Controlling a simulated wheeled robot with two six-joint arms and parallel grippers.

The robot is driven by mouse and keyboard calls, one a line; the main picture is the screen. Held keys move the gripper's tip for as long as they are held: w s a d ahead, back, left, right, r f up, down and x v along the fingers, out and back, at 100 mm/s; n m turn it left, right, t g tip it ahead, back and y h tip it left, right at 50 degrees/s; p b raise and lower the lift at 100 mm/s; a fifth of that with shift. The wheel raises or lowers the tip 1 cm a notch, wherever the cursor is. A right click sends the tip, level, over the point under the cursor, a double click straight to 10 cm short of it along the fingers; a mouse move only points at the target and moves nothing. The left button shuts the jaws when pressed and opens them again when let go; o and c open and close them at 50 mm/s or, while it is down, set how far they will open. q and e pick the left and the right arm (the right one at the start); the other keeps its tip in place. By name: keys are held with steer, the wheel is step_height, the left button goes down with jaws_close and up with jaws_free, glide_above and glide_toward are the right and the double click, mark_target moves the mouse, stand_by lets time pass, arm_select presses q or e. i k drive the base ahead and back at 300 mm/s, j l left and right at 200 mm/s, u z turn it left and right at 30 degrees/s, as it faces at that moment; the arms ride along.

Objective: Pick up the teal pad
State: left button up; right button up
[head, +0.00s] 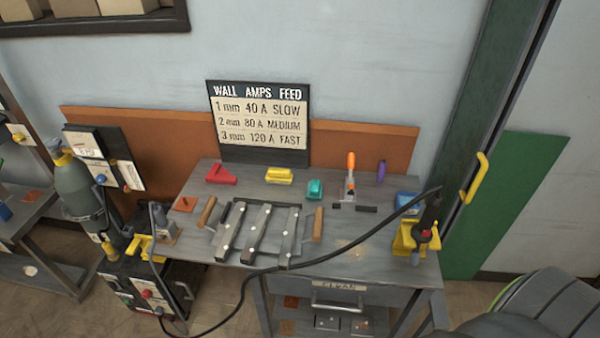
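The teal pad (315,189) is a small block lying toward the back of the grey workbench (340,246). It sits between a yellow block and an orange-handled clamp, with bare bench around its front. Nothing covers it. Neither of my grippers can be made out in the head view. A dark rounded shape shows at the bottom right corner, and I cannot tell a gripper on it.
A yellow block (279,175), a red block (221,174), an orange-handled clamp (350,180) and a purple item (381,171) stand near the pad. A metal frame (260,232) lies in front. A black cable (330,258) crosses the bench to a torch (428,220).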

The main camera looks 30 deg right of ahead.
mark_target(315, 189)
steer(key=i+z, duration=0.15)
steer(key=z, duration=0.2)
steer(key=i+j+z, duration=0.1)
steer(key=z, duration=0.3)
steer(key=i+j+z, duration=0.1)
steer(key=z, duration=0.25)
steer(key=i+j, duration=0.05)
steer(key=i, duration=0.05)
